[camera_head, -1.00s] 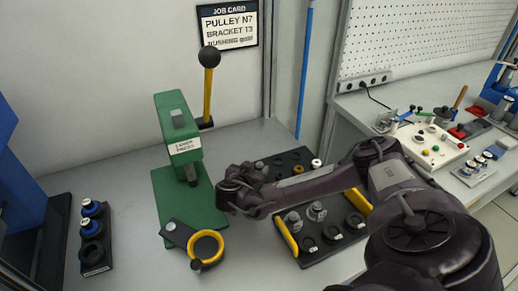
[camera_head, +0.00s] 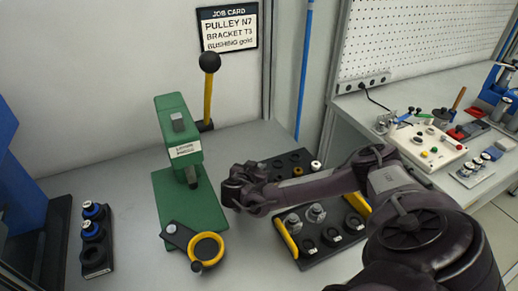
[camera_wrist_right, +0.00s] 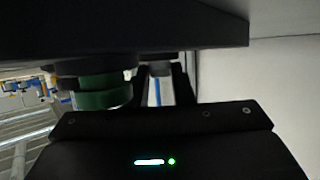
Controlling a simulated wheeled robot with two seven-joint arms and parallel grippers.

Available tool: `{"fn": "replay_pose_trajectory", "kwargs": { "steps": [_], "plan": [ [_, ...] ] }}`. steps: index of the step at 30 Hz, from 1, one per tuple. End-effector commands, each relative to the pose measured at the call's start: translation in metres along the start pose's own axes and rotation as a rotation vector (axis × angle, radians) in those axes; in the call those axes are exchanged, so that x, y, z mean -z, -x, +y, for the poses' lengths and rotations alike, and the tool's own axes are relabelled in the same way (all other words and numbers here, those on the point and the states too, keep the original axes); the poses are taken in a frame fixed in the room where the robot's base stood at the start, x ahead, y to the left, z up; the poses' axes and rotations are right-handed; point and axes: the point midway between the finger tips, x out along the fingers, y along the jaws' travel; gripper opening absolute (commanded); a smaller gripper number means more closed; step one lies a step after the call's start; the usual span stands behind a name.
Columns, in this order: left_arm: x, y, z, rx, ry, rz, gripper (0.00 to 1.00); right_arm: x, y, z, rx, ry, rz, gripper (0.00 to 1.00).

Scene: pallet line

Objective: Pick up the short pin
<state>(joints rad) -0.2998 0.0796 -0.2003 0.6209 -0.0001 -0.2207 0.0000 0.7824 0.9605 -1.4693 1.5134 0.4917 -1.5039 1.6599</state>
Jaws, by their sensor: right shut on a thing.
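My right gripper (camera_head: 232,193) is just right of the green press, above the bench, with its fingers mostly hidden behind the wrist in the head view. In the right wrist view its dark fingers (camera_wrist_right: 165,88) are shut on a small dark-grey piece (camera_wrist_right: 159,69) between their tips. I take this for the short pin, but its shape is mostly hidden. My left gripper is not in view.
The green press (camera_head: 180,140) has a yellow lever and a swivel plate with a yellow ring (camera_head: 207,247). A black tray (camera_head: 318,258) with washers and grey parts lies under my right arm. A black rack (camera_head: 97,262) stands left. Bare bench lies between rack and press.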

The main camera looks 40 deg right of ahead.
Motion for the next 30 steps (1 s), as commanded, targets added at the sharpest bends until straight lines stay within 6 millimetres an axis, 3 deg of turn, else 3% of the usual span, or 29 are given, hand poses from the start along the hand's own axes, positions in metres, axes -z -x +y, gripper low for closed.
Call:
{"fn": "replay_pose_trajectory", "kwargs": {
  "steps": [5, 11, 24, 30],
  "plan": [
    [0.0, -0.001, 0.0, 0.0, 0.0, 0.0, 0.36, 0.003, 0.001, 0.0, 0.0, -0.001, 0.0, 0.0],
    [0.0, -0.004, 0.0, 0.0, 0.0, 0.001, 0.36, 0.022, 0.008, 0.0, 0.001, -0.004, 0.001, 0.0],
    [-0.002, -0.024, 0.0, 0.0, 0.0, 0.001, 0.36, 0.132, 0.055, 0.0, 0.002, -0.004, 0.001, 0.0],
    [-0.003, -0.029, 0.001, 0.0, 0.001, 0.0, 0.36, 0.168, 0.07, 0.0, 0.001, -0.002, 0.001, 0.0]
  ]
}}
